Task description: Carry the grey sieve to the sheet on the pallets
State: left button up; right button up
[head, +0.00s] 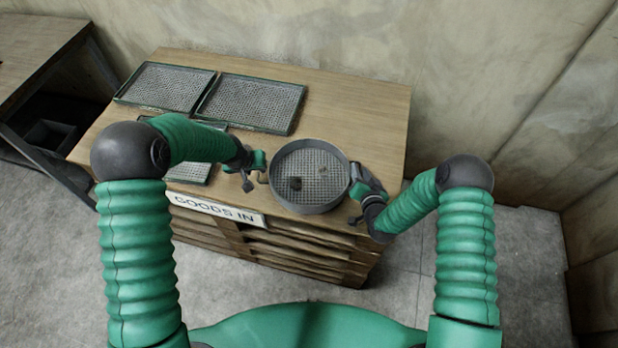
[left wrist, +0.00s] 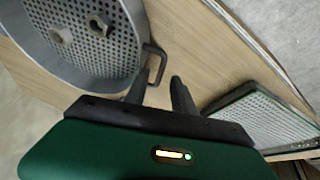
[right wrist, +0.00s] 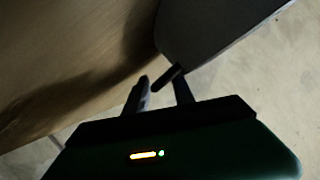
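The grey sieve (head: 310,208) is round with a perforated floor and sits on the wooden bench top near its front edge. A dark lump (head: 296,184) and a smaller piece lie in it. My left gripper (head: 250,178) is at the sieve's left side; in the left wrist view its open fingers (left wrist: 160,85) are beside the sieve's small dark side handle (left wrist: 156,62). My right gripper (head: 358,205) is at the right side; in the right wrist view its fingers (right wrist: 163,88) are apart, close to a dark handle by the sieve wall (right wrist: 205,30). I cannot make out a sheet on pallets.
The wooden bench (head: 355,105) carries a "GOODS IN" sign (head: 216,208) on its slatted front. Two mesh trays (head: 166,87) (head: 250,103) lie at the back left, a third (head: 188,172) behind my left arm. Walls stand behind and right. Bench top behind the sieve is clear.

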jog(key=shift+s+r, duration=0.1)
jog(key=shift+s, duration=0.15)
jog(key=v, duration=1.1)
jog(key=shift+s, duration=0.3)
pick_arm(q)
jog(key=v, duration=0.7)
jog(key=shift+s, duration=0.15)
